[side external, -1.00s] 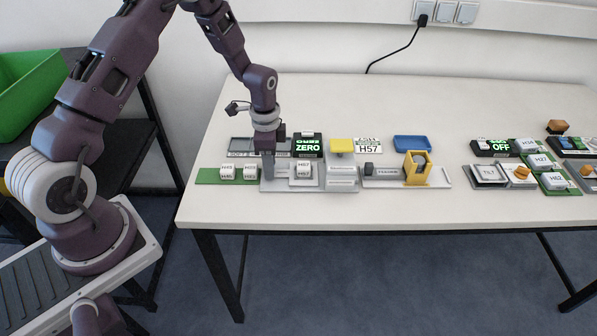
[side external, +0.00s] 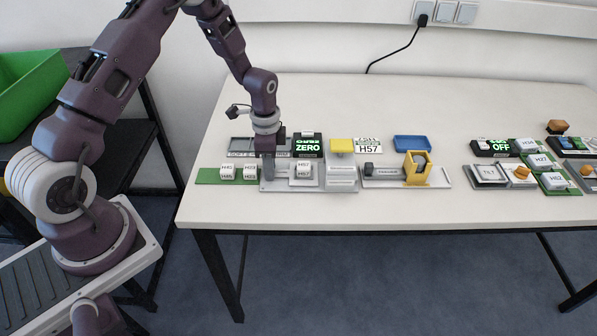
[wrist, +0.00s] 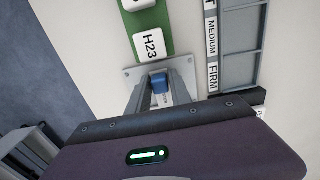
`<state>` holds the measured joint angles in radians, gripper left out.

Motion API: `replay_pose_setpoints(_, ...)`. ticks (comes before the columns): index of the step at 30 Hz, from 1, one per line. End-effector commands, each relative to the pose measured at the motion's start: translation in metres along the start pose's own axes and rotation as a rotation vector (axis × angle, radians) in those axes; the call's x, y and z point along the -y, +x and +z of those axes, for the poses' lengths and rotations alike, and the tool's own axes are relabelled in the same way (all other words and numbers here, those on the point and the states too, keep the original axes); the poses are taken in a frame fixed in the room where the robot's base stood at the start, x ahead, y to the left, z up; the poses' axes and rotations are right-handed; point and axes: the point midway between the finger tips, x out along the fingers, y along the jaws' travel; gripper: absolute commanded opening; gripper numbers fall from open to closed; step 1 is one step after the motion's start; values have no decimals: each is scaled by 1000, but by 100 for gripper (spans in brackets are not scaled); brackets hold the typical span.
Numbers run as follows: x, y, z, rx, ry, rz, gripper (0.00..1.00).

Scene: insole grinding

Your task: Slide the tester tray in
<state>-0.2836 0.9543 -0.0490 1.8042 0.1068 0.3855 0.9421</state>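The tester (side external: 341,184) is a grey unit on the table with a white H57 block (side external: 303,172) on it. A flat grey plate (side external: 283,187), which looks like its tray, extends from its left side. My gripper (side external: 267,178) points down at the left end of this plate. In the wrist view, a small blue handle (wrist: 160,84) on the grey plate (wrist: 134,74) lies between the fingers of my gripper (wrist: 162,88). I cannot tell whether both fingers touch it.
A green mat (side external: 206,176) with white blocks, one marked H23 (wrist: 151,46), lies just left of the plate. A grey sorting tray (wrist: 239,45) and a ZERO display (side external: 308,146) stand behind. A yellow-framed fixture (side external: 417,170) stands right. The table's front strip is clear.

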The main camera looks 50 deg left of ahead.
Motion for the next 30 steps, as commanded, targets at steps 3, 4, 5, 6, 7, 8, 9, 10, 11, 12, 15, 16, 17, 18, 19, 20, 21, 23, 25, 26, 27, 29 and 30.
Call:
replay_pose_setpoints(3, 0, 0, -1, 0, 0, 0, 0)
replay_pose_setpoints(4, 0, 0, -3, 0, 0, -1, 0)
replay_pose_setpoints(5, 0, 0, -4, -1, 0, -1, 0)
replay_pose_setpoints(6, 0, 0, -6, -1, 0, -1, 0)
replay_pose_setpoints(7, 0, 0, -8, -1, 0, -1, 0)
replay_pose_setpoints(8, 0, 0, -9, -1, 0, -1, 0)
replay_pose_setpoints(9, 0, 0, -11, -1, 0, -1, 0)
replay_pose_setpoints(10, 0, 0, -13, -1, 0, -1, 0)
replay_pose_setpoints(11, 0, 0, -14, -1, 0, -1, 0)
replay_pose_setpoints(12, 0, 0, -16, 0, 1, -1, 0)
replay_pose_setpoints(15, 0, 0, -22, -1, 0, -1, 0)
replay_pose_setpoints(16, 0, 0, -23, -1, 0, -1, 0)
replay_pose_setpoints(17, 0, 0, -25, -1, 0, -1, 0)
replay_pose_setpoints(18, 0, 0, -26, -1, -1, -1, 0)
replay_pose_setpoints(19, 0, 0, -28, -1, -1, -1, 0)
replay_pose_setpoints(20, 0, 0, -29, 0, 0, -1, 0)
replay_pose_setpoints(21, 0, 0, -31, 0, 0, -1, 0)
replay_pose_setpoints(23, 1, 0, -35, -1, 1, -2, 0)
replay_pose_setpoints(25, 1, 0, -38, -1, 1, -2, 0)
replay_pose_setpoints(26, 1, 0, -39, -1, 1, -2, 0)
replay_pose_setpoints(27, 1, 0, -41, -1, 1, -2, 0)
replay_pose_setpoints(29, 0, 0, -44, 0, 1, -1, 0)
replay_pose_setpoints(30, 0, 0, -46, 0, 1, -1, 0)
